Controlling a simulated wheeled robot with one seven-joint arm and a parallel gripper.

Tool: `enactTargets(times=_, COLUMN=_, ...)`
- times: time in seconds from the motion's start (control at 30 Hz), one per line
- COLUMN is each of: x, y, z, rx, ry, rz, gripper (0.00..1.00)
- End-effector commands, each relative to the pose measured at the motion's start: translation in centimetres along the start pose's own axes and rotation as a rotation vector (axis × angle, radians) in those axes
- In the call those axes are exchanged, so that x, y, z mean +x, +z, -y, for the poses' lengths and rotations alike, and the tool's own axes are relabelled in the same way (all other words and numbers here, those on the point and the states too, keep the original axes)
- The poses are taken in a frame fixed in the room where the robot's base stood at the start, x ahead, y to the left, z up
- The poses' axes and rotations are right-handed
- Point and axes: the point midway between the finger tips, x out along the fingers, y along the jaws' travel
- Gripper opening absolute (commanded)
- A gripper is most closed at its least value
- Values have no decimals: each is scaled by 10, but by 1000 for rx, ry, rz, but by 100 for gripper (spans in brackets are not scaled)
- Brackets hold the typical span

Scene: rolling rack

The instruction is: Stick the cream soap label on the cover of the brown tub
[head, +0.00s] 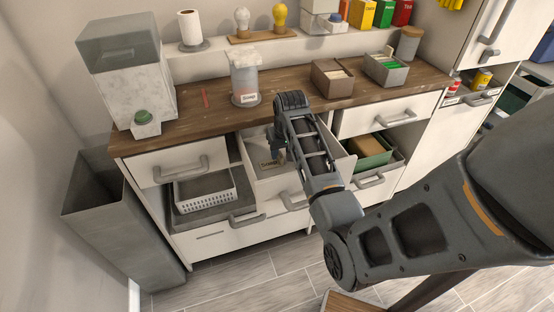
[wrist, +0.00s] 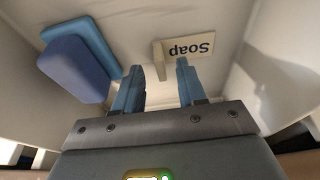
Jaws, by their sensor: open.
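The cream soap label (wrist: 192,47) lies in the open upper middle drawer, its dark "Soap" text upside down in the wrist view. A raised cream tab (wrist: 158,60) stands at its left end. My gripper (wrist: 159,72) is open and empty, pointing into the drawer, with the tab just ahead of the gap between its fingertips. In the head view the label (head: 271,163) is small beside my gripper. No cover is clear.
Blue block-like items (wrist: 75,65) lie left of my fingers, inside the drawer walls. A clear jar (head: 244,78) marked "Soap", a grey box (head: 386,70) and a dispenser (head: 124,75) stand on the counter. Other open drawers hold a white basket (head: 205,190) and a green box (head: 372,152).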

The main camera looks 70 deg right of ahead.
Motion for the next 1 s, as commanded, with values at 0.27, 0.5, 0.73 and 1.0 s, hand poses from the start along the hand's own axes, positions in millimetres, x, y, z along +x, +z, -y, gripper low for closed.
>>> enactTargets(times=0.27, x=17, y=0, z=0, rx=0, ry=0, rz=-2, gripper=40)
enactTargets(times=0.5, x=17, y=0, z=0, rx=-1, ry=0, rz=-2, gripper=31)
enactTargets(times=0.73, x=17, y=0, z=0, rx=-1, ry=0, rz=-1, gripper=9)
enactTargets(times=1.0, x=17, y=0, z=0, rx=-1, ry=0, rz=-1, gripper=0)
